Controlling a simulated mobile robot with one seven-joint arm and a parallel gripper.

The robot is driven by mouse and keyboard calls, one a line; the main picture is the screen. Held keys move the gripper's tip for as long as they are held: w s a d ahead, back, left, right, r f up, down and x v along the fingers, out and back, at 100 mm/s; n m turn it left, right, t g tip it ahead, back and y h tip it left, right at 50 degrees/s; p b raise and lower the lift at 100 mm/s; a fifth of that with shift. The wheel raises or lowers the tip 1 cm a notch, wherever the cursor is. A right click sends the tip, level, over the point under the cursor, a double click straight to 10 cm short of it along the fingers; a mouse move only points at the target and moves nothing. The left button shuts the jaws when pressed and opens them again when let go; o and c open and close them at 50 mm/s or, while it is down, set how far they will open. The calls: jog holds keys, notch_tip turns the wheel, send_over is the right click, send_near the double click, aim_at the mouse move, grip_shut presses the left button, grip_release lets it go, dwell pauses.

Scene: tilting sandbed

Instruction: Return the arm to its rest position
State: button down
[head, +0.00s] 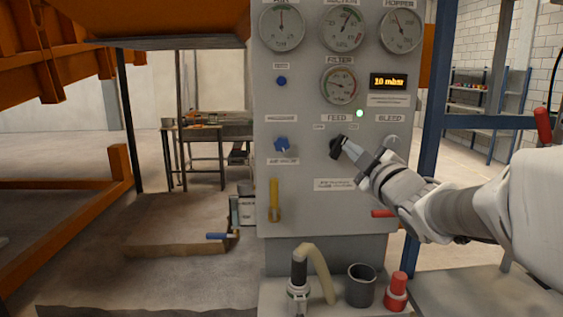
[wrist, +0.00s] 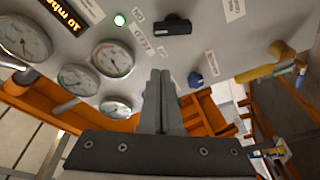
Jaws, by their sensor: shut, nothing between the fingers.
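My gripper (head: 347,143) is at the grey control panel (head: 300,215) in the head view, with its fingertips close to the black FEED knob (head: 336,149). In the wrist view my gripper (wrist: 160,75) has its two fingers together with nothing between them. There the FEED knob (wrist: 173,25) stands just beyond the fingertips, and a gap shows between them in that view. My arm reaches in from the right side of the head view.
The panel carries several gauges (head: 338,85), a lit display (head: 388,81), a blue knob (head: 282,145) and a yellow handle (head: 274,200). A grey cup (head: 361,286) and a red-capped item (head: 397,292) stand below. A blue post (head: 433,110) rises right of the panel.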

jog(key=s+a+f+m+g+h+p, duration=0.1)
jog(key=s+f+m+g+p, duration=0.2)
jog(key=s, duration=0.7)
jog(key=s+a+f+m+g+h+p, duration=0.1)
jog(key=s+m+g, duration=0.4)
jog(key=s, duration=0.5)
jog(key=s+a+f+m+g+h+p, duration=0.1)
jog(key=s+f+m+g+p, duration=0.3)
jog(key=s, duration=0.5)
jog(key=shift+s+f+m+g+h+p, duration=0.4)
jog(key=shift+f+m+g, duration=0.25)
jog(key=shift+f, duration=0.25)
